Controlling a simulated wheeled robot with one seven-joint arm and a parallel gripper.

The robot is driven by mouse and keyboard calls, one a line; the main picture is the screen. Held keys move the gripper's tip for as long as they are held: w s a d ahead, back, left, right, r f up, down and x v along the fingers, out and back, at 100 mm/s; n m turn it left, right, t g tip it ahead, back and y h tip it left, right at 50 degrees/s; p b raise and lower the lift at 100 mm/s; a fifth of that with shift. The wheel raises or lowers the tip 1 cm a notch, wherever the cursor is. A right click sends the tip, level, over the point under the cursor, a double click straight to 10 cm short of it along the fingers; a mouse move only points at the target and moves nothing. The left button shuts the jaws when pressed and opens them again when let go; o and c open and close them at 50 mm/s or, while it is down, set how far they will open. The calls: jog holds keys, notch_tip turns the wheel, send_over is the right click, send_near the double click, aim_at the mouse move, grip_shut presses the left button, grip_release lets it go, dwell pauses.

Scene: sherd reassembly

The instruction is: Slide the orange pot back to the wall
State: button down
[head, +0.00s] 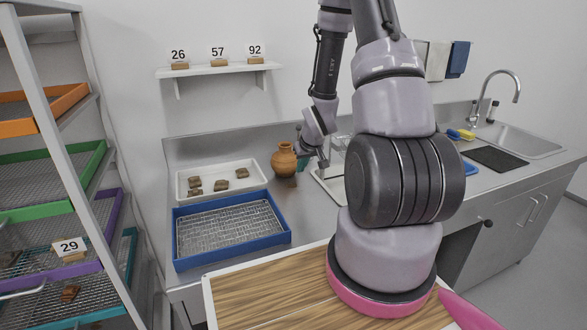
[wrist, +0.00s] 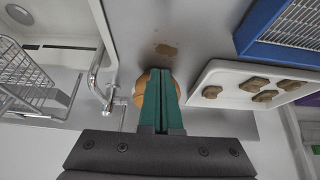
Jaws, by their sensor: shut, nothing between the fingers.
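The orange pot (head: 284,159) stands upright on the steel counter (head: 225,157), close to the back wall (head: 235,110). In the wrist view the pot (wrist: 139,92) shows behind my fingers, which hide much of it. My gripper (wrist: 160,74) is shut with its two teal fingers together and nothing between them. In the head view my gripper (head: 303,164) is just right of the pot, with its fingers partly hidden. I cannot tell whether the fingers touch the pot.
A white tray of sherds (head: 179,187) and a blue mesh tray (head: 284,235) lie left of the pot. A wire rack (wrist: 25,80) and basin are on its other side. A brown patch (wrist: 166,49) marks the counter. A shelf (head: 215,70) with numbered cards hangs above.

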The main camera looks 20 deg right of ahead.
aim_at(285, 159)
jog(key=x, duration=0.7)
jog(key=shift+w+f, duration=0.1)
jog(key=shift+f, duration=0.1)
jog(key=w, duration=0.3)
jog(key=shift+w+f, duration=0.2)
jog(key=shift+f, duration=0.05)
jog(key=shift+w, duration=0.5)
